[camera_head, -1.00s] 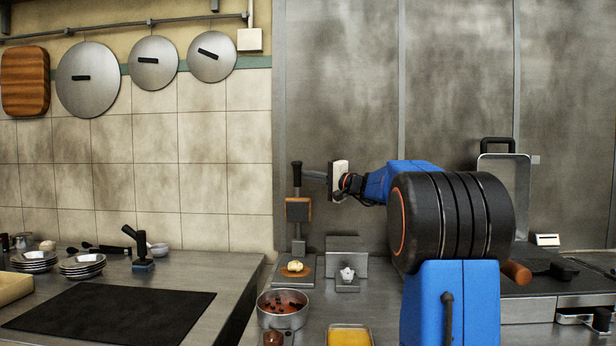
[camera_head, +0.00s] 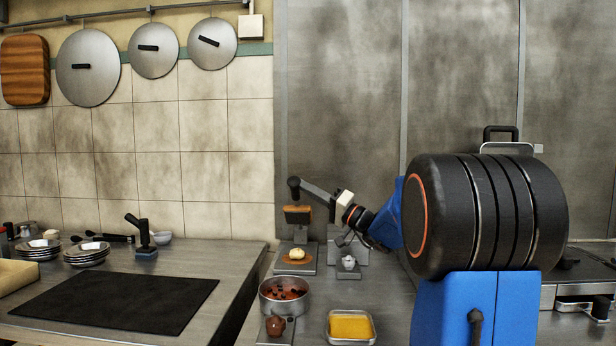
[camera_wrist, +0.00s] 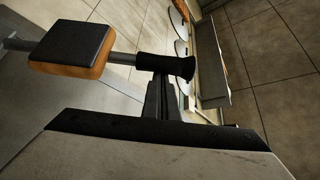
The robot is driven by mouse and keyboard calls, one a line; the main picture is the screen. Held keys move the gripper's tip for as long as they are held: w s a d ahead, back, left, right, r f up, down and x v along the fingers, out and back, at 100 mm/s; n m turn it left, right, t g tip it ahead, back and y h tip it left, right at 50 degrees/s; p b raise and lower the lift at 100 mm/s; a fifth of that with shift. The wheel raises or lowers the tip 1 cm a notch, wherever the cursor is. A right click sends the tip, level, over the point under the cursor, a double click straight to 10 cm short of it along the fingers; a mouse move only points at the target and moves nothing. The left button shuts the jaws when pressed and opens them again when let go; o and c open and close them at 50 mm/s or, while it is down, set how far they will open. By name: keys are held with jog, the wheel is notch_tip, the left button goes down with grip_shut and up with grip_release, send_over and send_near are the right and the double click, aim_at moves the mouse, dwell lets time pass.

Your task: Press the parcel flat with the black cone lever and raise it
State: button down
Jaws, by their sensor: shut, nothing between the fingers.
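The press block (camera_head: 297,212), orange wood with a dark face, hangs on the lever and shows large in the wrist view (camera_wrist: 72,48). A pale yellow lump, seemingly the parcel (camera_head: 296,254), lies on an orange-brown round piece on the press base, with a visible gap below the block. My gripper (camera_head: 305,187) is shut and empty, its fingertips at the cone, apparently touching it.
A small stand with a white piece (camera_head: 348,262) is right of the press. A dark mat (camera_head: 115,302) lies on the left counter.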

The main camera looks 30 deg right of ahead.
jog(key=s+a+f+n, duration=0.1)
jog(key=s+a+f, duration=0.2)
jog(key=f, duration=0.6)
jog(key=shift+s+a+f+y, duration=0.3)
jog(key=shift+s+y, duration=0.1)
jog(key=shift+s, duration=0.75)
